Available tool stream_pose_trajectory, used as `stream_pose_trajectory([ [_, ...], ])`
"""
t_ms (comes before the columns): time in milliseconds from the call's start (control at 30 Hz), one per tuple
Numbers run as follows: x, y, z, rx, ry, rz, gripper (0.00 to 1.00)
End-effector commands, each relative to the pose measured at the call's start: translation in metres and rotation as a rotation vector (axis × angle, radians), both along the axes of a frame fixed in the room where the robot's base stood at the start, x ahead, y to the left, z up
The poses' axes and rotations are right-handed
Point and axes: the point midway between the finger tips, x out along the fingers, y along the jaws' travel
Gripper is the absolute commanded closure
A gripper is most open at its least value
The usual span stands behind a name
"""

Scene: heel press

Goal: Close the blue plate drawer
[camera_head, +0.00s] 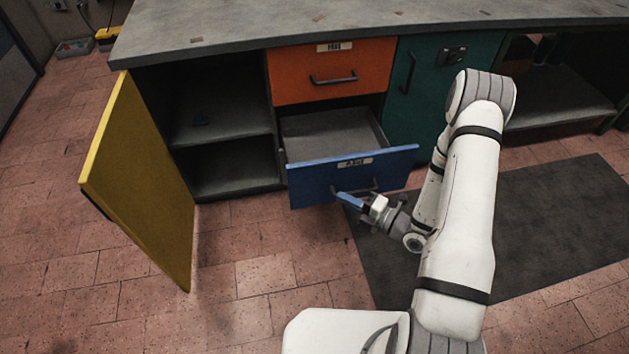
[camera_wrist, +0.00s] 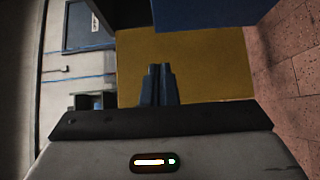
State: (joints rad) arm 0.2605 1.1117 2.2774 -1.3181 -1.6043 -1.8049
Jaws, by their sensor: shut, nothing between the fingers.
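The blue drawer (camera_head: 308,182) is pulled out of the grey cabinet, below the orange drawer. Its front carries a small pale label and a dark handle (camera_head: 369,186), and its grey inside looks empty. My gripper (camera_head: 339,194) is in front of the drawer's lower middle, close to the handle. Its blue fingers are shut with nothing between them. I cannot tell whether they touch the drawer front.
A yellow door (camera_head: 140,175) stands wide open at left; it also shows in the wrist view (camera_wrist: 205,65). The orange drawer (camera_head: 335,73) and teal door (camera_head: 435,75) are shut. A dark mat (camera_head: 555,215) lies on the tiled floor (camera_head: 250,275), which is clear in front.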

Motion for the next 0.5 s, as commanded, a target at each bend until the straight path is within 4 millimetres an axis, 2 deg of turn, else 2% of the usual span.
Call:
stream_pose_trajectory([
  [233,0.003,0.015,-0.002,0.024,-0.022,0.010,1.00],
  [500,0.027,0.059,-0.002,0.022,-0.022,0.013,1.00],
])
